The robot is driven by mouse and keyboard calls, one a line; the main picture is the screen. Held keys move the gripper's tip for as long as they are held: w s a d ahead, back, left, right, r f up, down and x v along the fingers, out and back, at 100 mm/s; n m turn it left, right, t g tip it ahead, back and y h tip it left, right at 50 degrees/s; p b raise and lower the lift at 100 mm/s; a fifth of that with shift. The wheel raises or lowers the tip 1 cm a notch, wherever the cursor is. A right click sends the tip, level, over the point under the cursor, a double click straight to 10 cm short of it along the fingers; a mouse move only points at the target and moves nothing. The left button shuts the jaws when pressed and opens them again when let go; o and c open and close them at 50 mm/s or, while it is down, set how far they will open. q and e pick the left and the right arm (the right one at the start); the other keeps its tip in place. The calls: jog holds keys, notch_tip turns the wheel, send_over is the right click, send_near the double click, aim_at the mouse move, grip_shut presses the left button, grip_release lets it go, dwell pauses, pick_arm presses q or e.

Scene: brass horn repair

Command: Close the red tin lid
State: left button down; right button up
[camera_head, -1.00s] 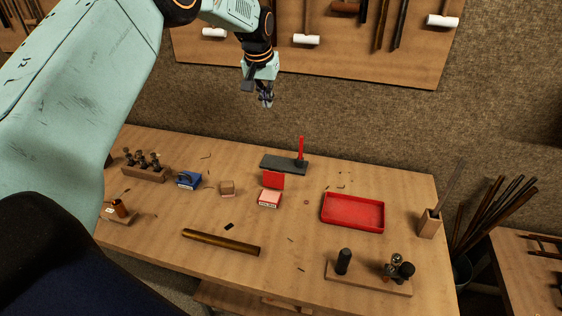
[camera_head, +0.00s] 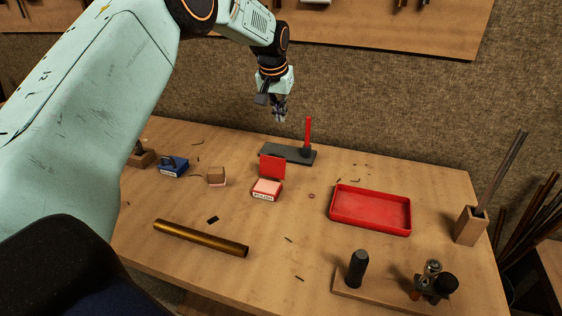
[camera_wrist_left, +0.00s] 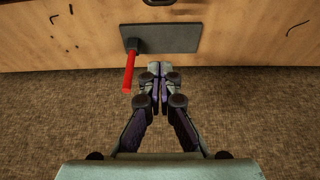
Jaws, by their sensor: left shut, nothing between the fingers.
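The small red tin (camera_head: 267,190) stands on the workbench with a pale label on its front. Its red lid (camera_head: 272,166) stands up open at the tin's back edge. My left gripper (camera_head: 280,119) is shut and empty. It hangs in the air above the back of the bench, behind and higher than the lid, pointing down. In the left wrist view its fingers (camera_wrist_left: 156,68) are together with nothing between them, and the tin cannot be made out clearly there. My right gripper is not in view.
A dark plate (camera_head: 286,153) with a red-handled tool (camera_head: 308,135) lies behind the tin. A red tray (camera_head: 369,222) is to the right. A wooden block (camera_head: 216,175) and a blue tin (camera_head: 173,166) are to the left. A brass tube (camera_head: 200,238) lies in front.

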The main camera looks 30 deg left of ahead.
aim_at(274, 164)
pick_arm(q)
jog(key=b+x, duration=0.1)
jog(key=x, duration=0.4)
jog(key=b+x, duration=0.1)
jog(key=x, duration=0.4)
jog(key=shift+s+f, duration=0.1)
jog(key=shift+f, duration=0.3)
jog(key=shift+s+f, duration=0.15)
jog(key=shift+s, duration=0.1)
jog(key=shift+s+d, duration=0.2)
jog(key=shift+s, duration=0.6)
jog(key=shift+s+d, duration=0.25)
jog(key=shift+s, duration=0.5)
jog(key=shift+a, duration=0.1)
